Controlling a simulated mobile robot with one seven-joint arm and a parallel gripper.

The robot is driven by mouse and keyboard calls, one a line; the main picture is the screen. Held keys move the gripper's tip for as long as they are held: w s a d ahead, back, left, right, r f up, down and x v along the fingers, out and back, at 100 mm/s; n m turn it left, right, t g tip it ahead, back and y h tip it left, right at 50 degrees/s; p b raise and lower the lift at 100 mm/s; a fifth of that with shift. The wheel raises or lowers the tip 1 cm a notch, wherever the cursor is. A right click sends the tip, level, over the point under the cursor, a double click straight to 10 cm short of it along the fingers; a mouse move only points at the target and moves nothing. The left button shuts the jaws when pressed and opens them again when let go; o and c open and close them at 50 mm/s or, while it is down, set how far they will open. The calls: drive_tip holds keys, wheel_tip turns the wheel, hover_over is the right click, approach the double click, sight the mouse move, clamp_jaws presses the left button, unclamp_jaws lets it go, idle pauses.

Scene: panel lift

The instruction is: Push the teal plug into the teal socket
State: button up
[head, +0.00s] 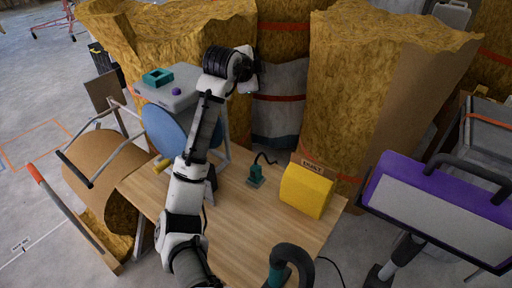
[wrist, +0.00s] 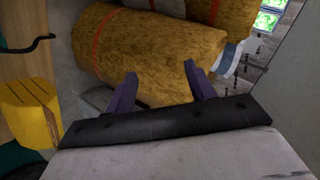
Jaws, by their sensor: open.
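A teal block with a black cable, which looks like the teal plug (head: 256,174), stands on the wooden table left of the yellow block. A hollow square teal piece, which looks like the teal socket (head: 157,77), sits on top of the grey box at the back left. My gripper (wrist: 160,69) is open in the wrist view, with two purple fingers apart and nothing between them. In the head view my arm reaches up past the grey box, and the fingers cannot be made out. The gripper is high and away from the plug.
The yellow block (head: 307,191) stands on the wooden table (head: 240,215). The grey box (head: 190,97) also bears a purple knob (head: 176,91). A dark looped handle with a teal part (head: 277,276) is at the front edge. Straw-coloured bales (head: 360,90) stand behind. A purple-framed panel (head: 430,205) is right.

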drive_tip(key=s+d+f+m+g+y, duration=0.1)
drive_tip(key=s+f+m+g, duration=0.15)
drive_tip(key=f, duration=0.35)
drive_tip(key=s+d+f+m+g+y, duration=0.1)
drive_tip(key=f+m+g+y, duration=0.1)
drive_tip(key=f+g, duration=0.35)
drive_tip(key=m+g+y, duration=0.2)
drive_tip(key=g, duration=0.1)
hover_over(256, 166)
wheel_tip(256, 166, down, 7)
drive_tip(key=shift+s+r+b, duration=0.1)
drive_tip(key=shift+s+b, duration=0.2)
wheel_tip(256, 166, down, 8)
drive_tip(key=shift+r+b, duration=0.25)
drive_tip(key=shift+b, duration=0.1)
drive_tip(key=shift+f, duration=0.55)
drive_tip(key=shift+w+f, duration=0.2)
drive_tip(key=shift+f, duration=2.4)
